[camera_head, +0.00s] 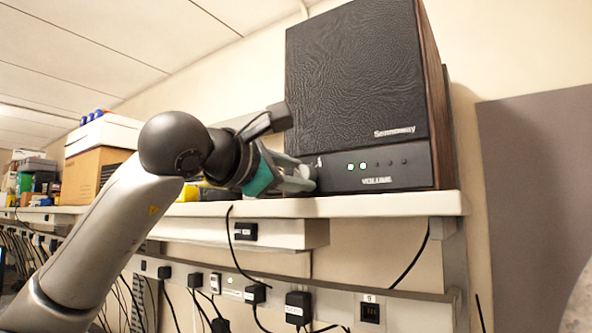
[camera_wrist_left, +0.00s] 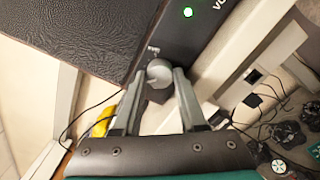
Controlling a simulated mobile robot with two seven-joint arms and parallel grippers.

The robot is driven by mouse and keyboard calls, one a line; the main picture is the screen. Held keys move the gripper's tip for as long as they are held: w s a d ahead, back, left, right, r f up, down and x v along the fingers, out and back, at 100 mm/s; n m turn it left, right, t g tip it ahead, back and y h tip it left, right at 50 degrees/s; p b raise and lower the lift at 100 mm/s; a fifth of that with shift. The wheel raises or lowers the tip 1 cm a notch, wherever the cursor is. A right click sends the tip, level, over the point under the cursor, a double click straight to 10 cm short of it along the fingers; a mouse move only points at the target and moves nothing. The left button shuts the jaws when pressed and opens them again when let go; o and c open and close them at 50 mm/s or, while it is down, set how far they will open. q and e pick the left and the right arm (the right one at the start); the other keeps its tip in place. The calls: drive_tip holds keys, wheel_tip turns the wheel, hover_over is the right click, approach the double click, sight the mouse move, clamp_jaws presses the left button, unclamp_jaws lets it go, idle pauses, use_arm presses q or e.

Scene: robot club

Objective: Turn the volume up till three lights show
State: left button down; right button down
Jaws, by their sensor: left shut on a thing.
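A black speaker (camera_head: 360,80) with wood-coloured sides stands on the white shelf. Its lower front panel (camera_head: 400,178) is marked VOLUME and has a row of small lights. Two lights (camera_head: 357,166) glow green; the others to their right are dark. The round grey volume knob (camera_wrist_left: 159,72) sits at the left of the panel, and in the head view it is mostly hidden by my gripper. My left gripper (camera_head: 307,178) is shut on the knob, with one finger on each side of it in the left wrist view (camera_wrist_left: 159,80). One green light (camera_wrist_left: 188,12) shows there too. My right gripper is not in view.
The white shelf (camera_head: 390,205) runs under the speaker, with its edge close below my gripper. Boxes (camera_head: 95,165) and a yellow item (camera_head: 188,193) are on the left. Cables and plugs (camera_head: 298,307) hang below the shelf.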

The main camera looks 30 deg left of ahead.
use_arm(q)
drive_tip(key=m+p, duration=0.1)
drive_tip(key=m, duration=0.4)
drive_tip(key=shift+m, duration=0.4)
idle(0.4)
drive_tip(key=shift+c, duration=2.3)
unclamp_jaws()
